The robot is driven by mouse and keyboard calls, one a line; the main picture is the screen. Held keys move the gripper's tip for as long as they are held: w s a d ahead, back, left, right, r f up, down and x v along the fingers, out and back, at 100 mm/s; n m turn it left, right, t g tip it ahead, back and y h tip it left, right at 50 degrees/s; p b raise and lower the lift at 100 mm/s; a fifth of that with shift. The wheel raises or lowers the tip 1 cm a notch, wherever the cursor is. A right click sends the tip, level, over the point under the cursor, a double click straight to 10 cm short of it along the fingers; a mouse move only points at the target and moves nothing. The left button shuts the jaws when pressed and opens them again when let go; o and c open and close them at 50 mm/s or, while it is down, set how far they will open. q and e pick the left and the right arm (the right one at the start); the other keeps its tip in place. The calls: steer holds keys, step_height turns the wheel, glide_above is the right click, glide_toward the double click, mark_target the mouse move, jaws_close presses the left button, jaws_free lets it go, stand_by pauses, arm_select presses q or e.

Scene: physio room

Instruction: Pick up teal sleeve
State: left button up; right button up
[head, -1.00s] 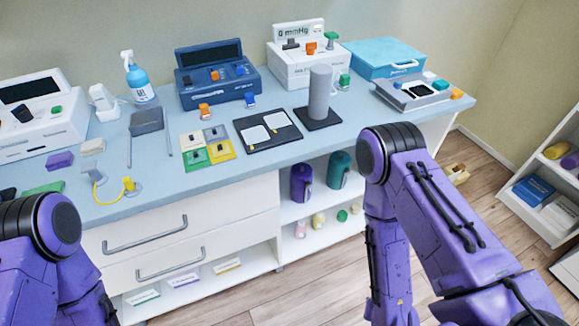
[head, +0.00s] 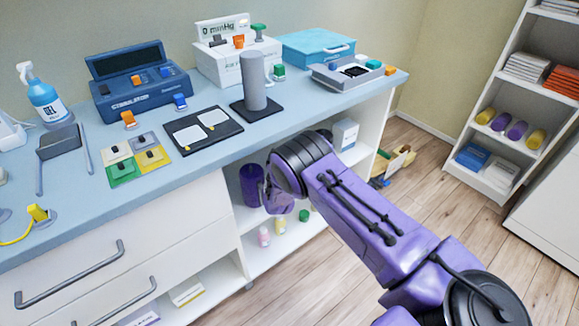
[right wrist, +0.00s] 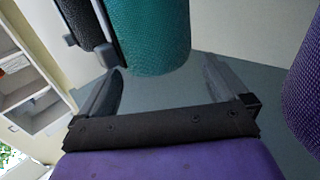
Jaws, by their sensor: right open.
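The teal sleeve (right wrist: 150,35) is at the top middle of the right wrist view, a textured upright cylinder with dark strap-like parts along its left side. My right gripper (right wrist: 163,84) is open and empty. Its two fingers point toward the sleeve, one to each side of its lower end; I cannot tell whether they touch it. In the head view my right arm hides the teal sleeve and the right gripper, in front of the cabinet's open shelf. My left gripper is not in view.
A purple sleeve (head: 251,186) stands on the same shelf, and it also shows close by at the right of the right wrist view (right wrist: 306,90). Small bottles stand on the shelf below. The blue countertop (head: 210,172) above carries several devices.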

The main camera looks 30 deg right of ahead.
steer(key=x, duration=0.4)
steer(key=shift+s+d+f, duration=0.1)
steer(key=shift+d, duration=0.1)
steer(key=c, duration=1.8)
